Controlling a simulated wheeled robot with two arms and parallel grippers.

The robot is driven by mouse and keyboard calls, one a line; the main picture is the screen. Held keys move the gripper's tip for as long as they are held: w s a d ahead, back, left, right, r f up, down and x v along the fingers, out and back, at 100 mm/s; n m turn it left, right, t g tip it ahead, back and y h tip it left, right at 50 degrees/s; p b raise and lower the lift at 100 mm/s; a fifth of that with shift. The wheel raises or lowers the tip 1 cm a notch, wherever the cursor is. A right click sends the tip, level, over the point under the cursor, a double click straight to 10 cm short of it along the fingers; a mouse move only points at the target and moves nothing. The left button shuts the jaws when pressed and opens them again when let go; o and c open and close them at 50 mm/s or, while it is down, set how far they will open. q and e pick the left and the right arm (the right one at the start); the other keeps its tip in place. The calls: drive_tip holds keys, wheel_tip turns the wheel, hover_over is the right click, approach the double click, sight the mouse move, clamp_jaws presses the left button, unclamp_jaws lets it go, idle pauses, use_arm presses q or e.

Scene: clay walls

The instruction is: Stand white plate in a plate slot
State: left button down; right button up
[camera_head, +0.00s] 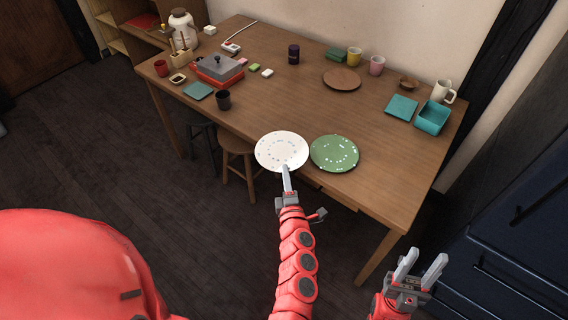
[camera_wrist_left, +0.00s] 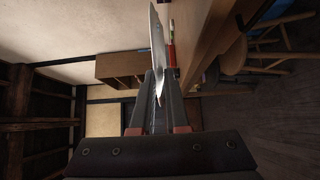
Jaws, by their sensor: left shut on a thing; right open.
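The white plate (camera_head: 282,150) with small blue marks is at the table's front edge in the head view, its face showing to the camera. My left gripper (camera_head: 288,182) is shut on the near rim of the white plate. In the left wrist view the white plate (camera_wrist_left: 158,45) shows nearly edge-on between the fingers of my left gripper (camera_wrist_left: 158,92). My right gripper (camera_head: 420,265) is open and empty, in front of the table at the lower right. I cannot clearly make out a plate slot; a small wooden stand (camera_head: 181,60) with upright parts is at the back left.
A green speckled plate (camera_head: 334,153) is just right of the white plate. The wooden table (camera_head: 300,100) has a clear middle. A brown plate (camera_head: 342,79), cups and a teal box (camera_head: 432,118) are back right. A red box with grey lid (camera_head: 217,69) is left. Stools (camera_head: 238,145) stand below.

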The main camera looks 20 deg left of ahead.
use_arm(q)
drive_tip(key=shift+s+d+r+p, duration=0.2)
drive_tip(key=shift+s+d+r, duration=0.1)
drive_tip(key=shift+s, duration=0.35)
drive_tip(key=shift+s+d+r+p, duration=0.2)
drive_tip(key=shift+s+d+r, duration=0.05)
drive_tip(key=shift+s, duration=0.35)
drive_tip(key=shift+s+d+r+p, duration=0.2)
drive_tip(key=shift+s+d+r, duration=0.1)
drive_tip(key=shift+s, duration=0.35)
